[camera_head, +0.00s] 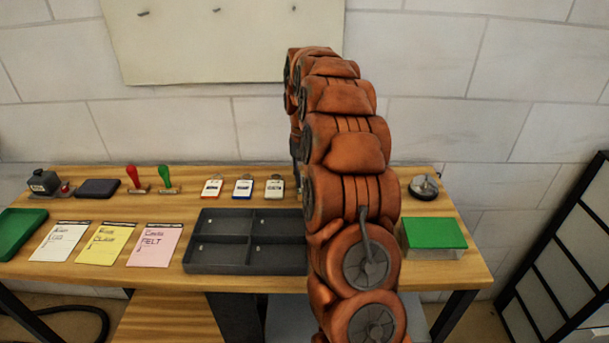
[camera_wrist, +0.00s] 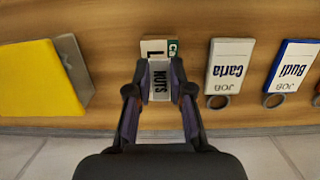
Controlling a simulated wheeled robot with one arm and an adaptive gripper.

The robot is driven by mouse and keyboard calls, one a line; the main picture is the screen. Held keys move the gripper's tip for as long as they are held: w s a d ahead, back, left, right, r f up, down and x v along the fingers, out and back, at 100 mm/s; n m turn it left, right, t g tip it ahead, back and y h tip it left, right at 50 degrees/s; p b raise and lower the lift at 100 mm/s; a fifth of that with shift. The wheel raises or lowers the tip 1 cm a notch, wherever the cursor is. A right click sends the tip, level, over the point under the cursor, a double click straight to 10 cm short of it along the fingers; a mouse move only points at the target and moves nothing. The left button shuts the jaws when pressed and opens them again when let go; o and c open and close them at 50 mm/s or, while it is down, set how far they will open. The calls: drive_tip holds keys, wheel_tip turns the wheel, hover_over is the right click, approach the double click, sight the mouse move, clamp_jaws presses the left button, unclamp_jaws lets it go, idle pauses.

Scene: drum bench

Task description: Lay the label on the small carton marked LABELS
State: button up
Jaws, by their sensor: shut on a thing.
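In the wrist view my gripper (camera_wrist: 159,92) is shut on a small whitish label (camera_wrist: 159,78) with NUTS in dark letters, one finger at each side. Right beyond the fingertips is a small pale carton (camera_wrist: 153,48) with a letter L and a green patch showing; the label and fingers cover the rest of its marking. The label overlaps the carton in this view; I cannot tell whether they touch. In the head view my arm hides the gripper, label and carton.
A yellow block (camera_wrist: 28,80) lies opposite. The head view shows a dark divided tray (camera_head: 225,262) and a green-topped box (camera_head: 432,234).

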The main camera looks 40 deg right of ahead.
idle(0.4)
drive_tip(key=o, duration=0.8)
drive_tip(key=shift+c, duration=0.2)
drive_tip(key=r, duration=0.4)
drive_tip(key=w+r, duration=0.1)
drive_tip(key=r, duration=0.1)
drive_tip(key=shift+d+r, duration=0.3)
drive_tip(key=shift+r, duration=0.05)
wheel_tip(320, 180, up, 6)
drive_tip(key=shift+f+p, duration=0.15)
drive_tip(key=shift+p, duration=1.1)
